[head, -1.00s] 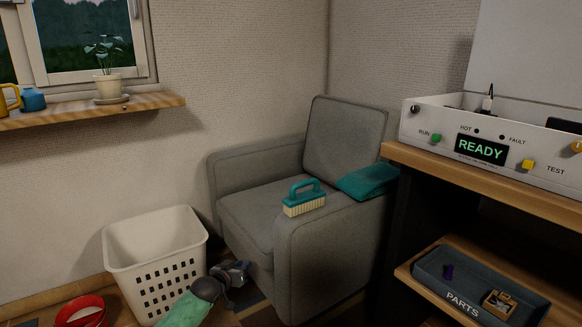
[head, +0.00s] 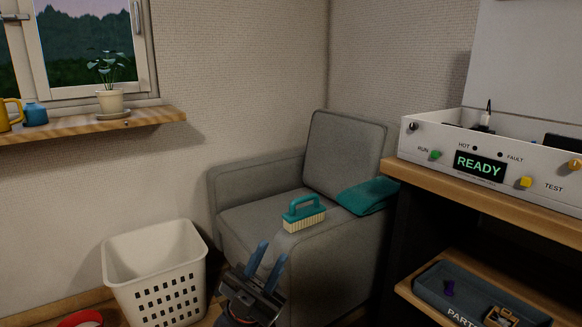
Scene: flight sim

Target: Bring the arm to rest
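My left gripper (head: 262,262) is in the lower middle of the head view, in front of the grey armchair (head: 345,140). Its two blue fingers are spread apart and nothing shows between them. My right gripper is not in view. A teal brush (head: 304,212) with pale bristles rests on the armchair's near armrest, above and to the right of my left gripper and apart from it.
A white basket (head: 155,270) stands left of my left gripper. At right is a bench (head: 500,197) with a READY panel above a parts tray (head: 440,297). A red object (head: 80,318) lies at bottom left.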

